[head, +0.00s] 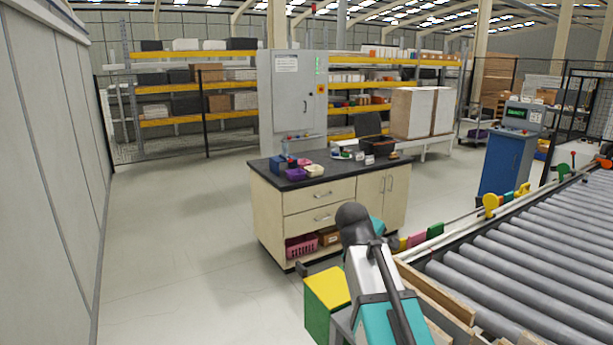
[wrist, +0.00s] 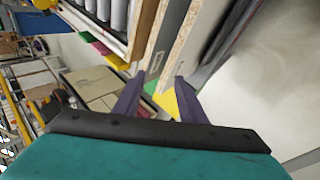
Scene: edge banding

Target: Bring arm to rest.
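My gripper (wrist: 159,84) shows in the wrist view as two dark purple fingers standing apart. Nothing is visibly held between them; cabinet and panel edges show in the background beyond. In the head view my arm rises from the bottom edge, right of the middle, as teal and white links with a dark rounded joint on top. The gripper itself cannot be made out in the head view.
A roller conveyor (head: 535,255) runs along the right. A workbench cabinet (head: 315,215) with small bins on its dark top stands ahead, with a blue cabinet (head: 506,160) farther right. A yellow and green block (head: 327,290) is beside my arm. The left floor is clear up to the wall.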

